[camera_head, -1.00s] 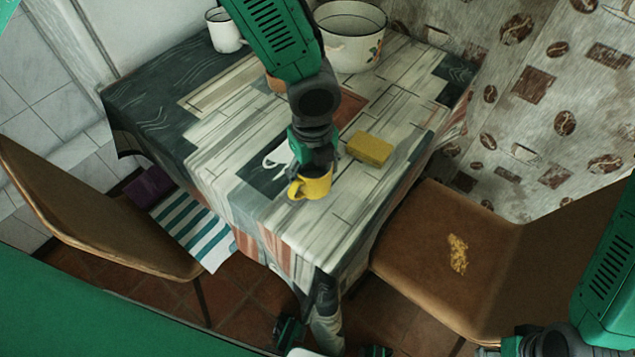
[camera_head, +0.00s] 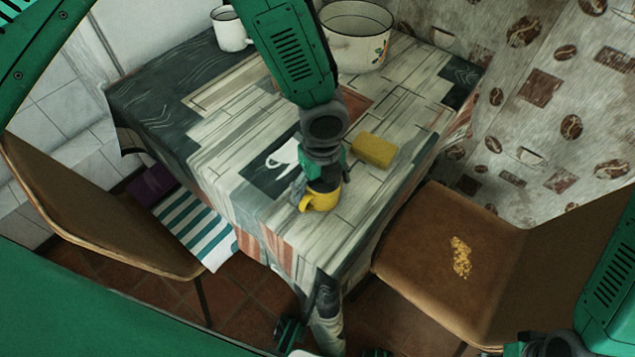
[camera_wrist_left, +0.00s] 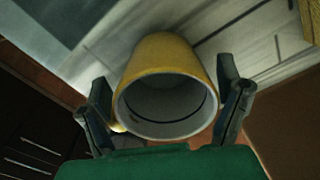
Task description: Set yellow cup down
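The yellow cup (camera_head: 322,203) appears to stand on the patterned tablecloth near the table's front corner. Its base contact is hard to see. My left gripper (camera_head: 320,183) is right above and around it, partly covering it. In the left wrist view the cup (camera_wrist_left: 165,62) has its round mouth towards the camera, with a pale inside that is empty. The fingers of my left gripper (camera_wrist_left: 165,85) stand spread on either side of the cup, with narrow gaps showing. The handle is mostly hidden behind the left finger.
A yellow sponge-like block (camera_head: 374,150) lies right of the cup. A white mug (camera_head: 230,32) and a large enamel pot (camera_head: 357,40) stand at the back. Chairs flank the table, left (camera_head: 90,215) and right (camera_head: 435,245). The table's left part is clear.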

